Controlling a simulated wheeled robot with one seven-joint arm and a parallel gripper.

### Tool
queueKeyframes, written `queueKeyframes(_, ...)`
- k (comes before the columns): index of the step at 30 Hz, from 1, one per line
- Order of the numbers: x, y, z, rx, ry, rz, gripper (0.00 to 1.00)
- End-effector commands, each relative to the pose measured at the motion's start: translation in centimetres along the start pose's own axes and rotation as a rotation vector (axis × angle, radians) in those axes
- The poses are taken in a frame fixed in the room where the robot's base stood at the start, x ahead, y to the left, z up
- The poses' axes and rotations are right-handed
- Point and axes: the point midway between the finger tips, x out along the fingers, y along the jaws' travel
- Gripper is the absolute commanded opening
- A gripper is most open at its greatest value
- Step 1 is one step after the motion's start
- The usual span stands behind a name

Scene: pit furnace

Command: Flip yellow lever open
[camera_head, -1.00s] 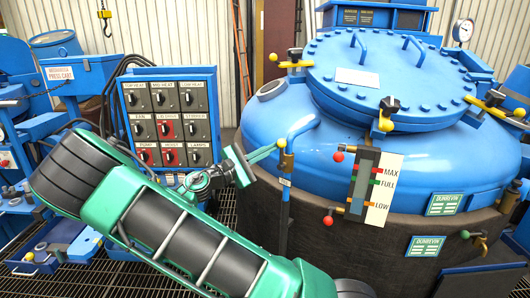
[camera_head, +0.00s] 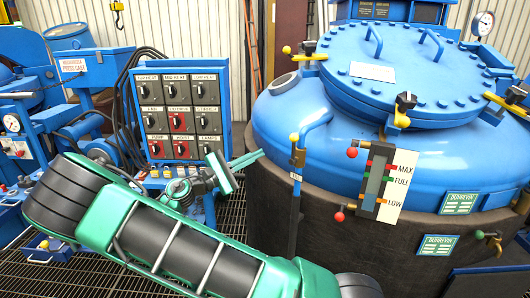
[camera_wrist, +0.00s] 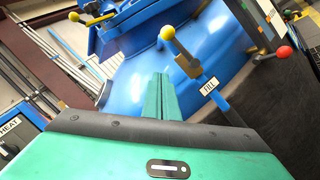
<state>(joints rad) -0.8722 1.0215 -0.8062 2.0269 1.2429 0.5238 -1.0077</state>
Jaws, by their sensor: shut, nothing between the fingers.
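The lever with a yellow ball knob (camera_head: 294,138) sits on a valve of the blue upright fill pipe, at the front left of the blue furnace (camera_head: 262,120). In the wrist view its yellow knob (camera_wrist: 168,33) and arm slant up and left from a brass valve body, above a "FILL" label (camera_wrist: 209,86). My gripper (camera_head: 260,155) is shut and empty, left of and slightly below the knob, apart from it in the picture. In the wrist view its green fingers (camera_wrist: 160,77) lie together and point up toward the knob, with a gap.
A control panel (camera_head: 176,119) with several black and red switches stands left of my gripper. Other yellow knobs (camera_head: 404,121) sit around the furnace lid. Grated floor lies below.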

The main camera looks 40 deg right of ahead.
Motion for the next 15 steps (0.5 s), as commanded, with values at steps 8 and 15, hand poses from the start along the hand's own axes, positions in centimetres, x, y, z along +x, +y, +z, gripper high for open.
queueKeyframes(8,-2.5,0.1,-0.1,0.0,0.003,0.003,0.0)
queueKeyframes(15,-2.6,0.1,0.0,0.0,0.003,0.002,0.0)
